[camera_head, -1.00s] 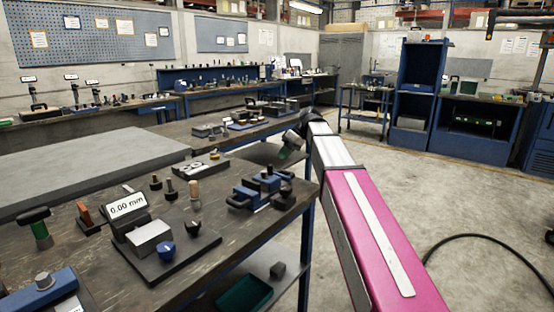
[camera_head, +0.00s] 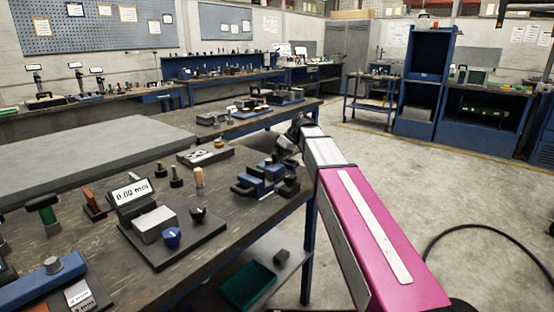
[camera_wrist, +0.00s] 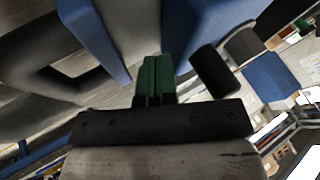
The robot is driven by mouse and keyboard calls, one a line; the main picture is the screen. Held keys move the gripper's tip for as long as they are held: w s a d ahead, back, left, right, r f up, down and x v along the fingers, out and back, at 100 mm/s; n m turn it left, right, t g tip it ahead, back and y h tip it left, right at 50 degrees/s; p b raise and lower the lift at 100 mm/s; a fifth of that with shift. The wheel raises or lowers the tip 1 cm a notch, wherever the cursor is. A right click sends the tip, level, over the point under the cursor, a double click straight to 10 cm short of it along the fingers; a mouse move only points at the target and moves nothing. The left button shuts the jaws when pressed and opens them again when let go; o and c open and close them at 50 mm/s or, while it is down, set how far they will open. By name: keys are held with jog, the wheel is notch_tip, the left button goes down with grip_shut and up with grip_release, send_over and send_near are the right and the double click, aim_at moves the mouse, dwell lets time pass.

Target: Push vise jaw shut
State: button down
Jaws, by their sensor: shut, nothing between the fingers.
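The blue vise (camera_head: 262,180) with dark fittings stands on the near workbench, close to its right edge. In the wrist view, a thin blue plate of the vise (camera_wrist: 92,38) is on the left and a larger blue block (camera_wrist: 205,25) is on the right. My gripper (camera_wrist: 155,72) shows green fingertips, shut and empty, between these two blue parts in the picture. I cannot tell whether they touch either one. In the head view, my gripper is at the vise's far right end, and its fingertips are hard to make out.
A gauge display reading 0.00 mm (camera_head: 132,191) and a blue knob (camera_head: 171,237) are on a dark base left of the vise. A wooden-handled tool (camera_head: 199,180) stands between. The bench edge is close on the right, with open floor (camera_head: 430,200) beyond.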

aim_at(269, 162)
jog(key=s+a, duration=0.2)
jog(key=s, duration=0.1)
jog(key=shift+s+a, duration=0.3)
jog(key=shift+a, duration=0.05)
jog(key=shift+r, duration=0.1)
